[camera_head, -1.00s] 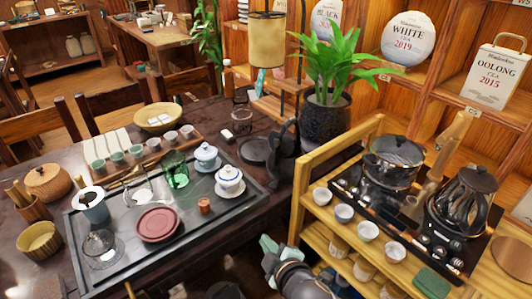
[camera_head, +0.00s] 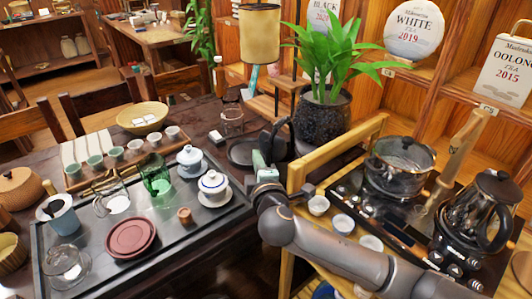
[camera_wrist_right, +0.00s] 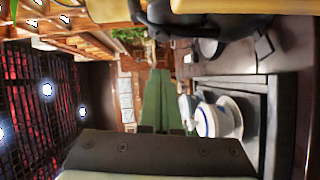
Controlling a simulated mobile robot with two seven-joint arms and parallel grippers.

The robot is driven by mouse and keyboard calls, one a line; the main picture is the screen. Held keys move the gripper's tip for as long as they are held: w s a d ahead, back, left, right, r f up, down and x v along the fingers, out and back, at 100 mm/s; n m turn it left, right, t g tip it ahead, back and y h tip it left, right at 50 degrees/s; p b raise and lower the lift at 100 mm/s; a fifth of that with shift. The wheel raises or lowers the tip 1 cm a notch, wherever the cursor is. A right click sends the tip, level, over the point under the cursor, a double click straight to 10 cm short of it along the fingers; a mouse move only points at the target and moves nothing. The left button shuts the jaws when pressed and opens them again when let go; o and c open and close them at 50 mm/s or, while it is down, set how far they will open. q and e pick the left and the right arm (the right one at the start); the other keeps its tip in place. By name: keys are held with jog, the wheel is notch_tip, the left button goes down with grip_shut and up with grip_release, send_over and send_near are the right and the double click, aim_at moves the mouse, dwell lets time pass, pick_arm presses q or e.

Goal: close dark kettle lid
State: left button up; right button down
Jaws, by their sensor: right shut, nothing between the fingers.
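A dark kettle (camera_head: 280,140) stands on the table beside the potted plant. It is partly hidden behind my right gripper, and I cannot make out how its lid sits. A flat dark round piece (camera_head: 240,153) lies just left of it. My right gripper (camera_head: 262,165), with pale green fingers, is in front of the kettle, near its lower part; whether it touches cannot be told. It is shut and empty. My left gripper is not in view.
A white lidded bowl with a blue band (camera_head: 213,184) stands on the tea tray (camera_head: 180,250), left of my gripper; it also shows in the right wrist view (camera_wrist_right: 222,118). The wooden cart (camera_head: 340,155) with a glass pot (camera_head: 400,165) is to the right. A plant pot (camera_head: 322,118) stands behind.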

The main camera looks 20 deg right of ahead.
aim_at(266, 143)
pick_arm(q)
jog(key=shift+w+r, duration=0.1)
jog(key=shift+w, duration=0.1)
pick_arm(e)
jog(key=shift+w+d+f, duration=0.2)
jog(key=shift+w+d, duration=0.6)
jog(key=shift+d, duration=0.05)
jog(key=shift+w+d+f, duration=0.2)
jog(key=shift+w+d, duration=0.6)
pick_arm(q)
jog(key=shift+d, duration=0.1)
pick_arm(e)
jog(key=p, duration=0.1)
jog(key=r+p, duration=0.1)
jog(key=p, duration=0.1)
jog(key=shift+w+d+m+g, duration=0.2)
jog(key=shift+d+m+g, duration=0.1)
jog(key=shift+m, duration=0.1)
jog(key=shift+d+f, duration=0.1)
jog(key=shift+f, duration=0.1)
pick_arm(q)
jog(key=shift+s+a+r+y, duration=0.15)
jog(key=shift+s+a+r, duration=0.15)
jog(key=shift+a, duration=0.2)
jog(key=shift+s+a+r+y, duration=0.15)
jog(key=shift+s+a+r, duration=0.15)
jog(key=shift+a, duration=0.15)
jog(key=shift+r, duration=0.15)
